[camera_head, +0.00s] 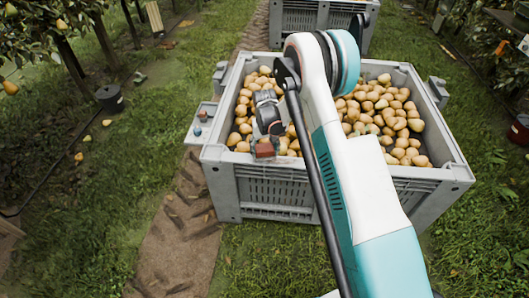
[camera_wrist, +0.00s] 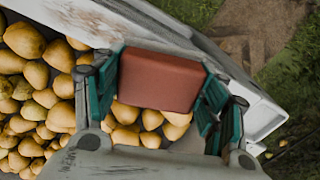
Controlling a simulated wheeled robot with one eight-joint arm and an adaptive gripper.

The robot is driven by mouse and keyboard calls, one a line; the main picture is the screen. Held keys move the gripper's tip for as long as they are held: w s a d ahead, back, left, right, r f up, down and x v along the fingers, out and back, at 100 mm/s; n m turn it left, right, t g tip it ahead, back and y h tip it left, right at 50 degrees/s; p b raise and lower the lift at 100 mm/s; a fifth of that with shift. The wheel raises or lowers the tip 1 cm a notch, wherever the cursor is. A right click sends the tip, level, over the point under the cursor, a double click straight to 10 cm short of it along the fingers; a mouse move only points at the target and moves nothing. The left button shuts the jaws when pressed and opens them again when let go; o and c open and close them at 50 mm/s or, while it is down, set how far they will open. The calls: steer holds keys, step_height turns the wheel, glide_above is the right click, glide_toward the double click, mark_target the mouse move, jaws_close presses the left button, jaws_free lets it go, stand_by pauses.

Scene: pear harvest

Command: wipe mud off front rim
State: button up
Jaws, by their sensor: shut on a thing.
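A grey crate (camera_head: 222,160) full of pears stands in front of me, and its near side is the front rim. My gripper (camera_head: 266,143) is over the left part of this rim. In the wrist view my gripper (camera_wrist: 160,85) is shut on a reddish-brown block (camera_wrist: 160,80), likely a sponge, between its green-padded fingers. The block also shows at the rim in the head view (camera_head: 265,151); whether it touches cannot be told. In the wrist view the pale rim (camera_wrist: 165,38) has brown streaks like mud (camera_wrist: 95,14) at the upper left.
Yellow-brown pears (camera_head: 385,115) fill the crate close to the rim. A small grey tray (camera_head: 201,122) with small items sits at the crate's left side. Another grey crate (camera_head: 300,18) stands behind. A dark bucket (camera_head: 110,98) is on the grass at left. My arm hides the rim's middle.

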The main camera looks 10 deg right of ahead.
mark_target(264, 147)
steer(key=shift+w+r+p, duration=0.1)
steer(key=shift+r+p, duration=0.9)
steer(key=shift+r, duration=1.55)
steer(key=shift+a, duration=0.1)
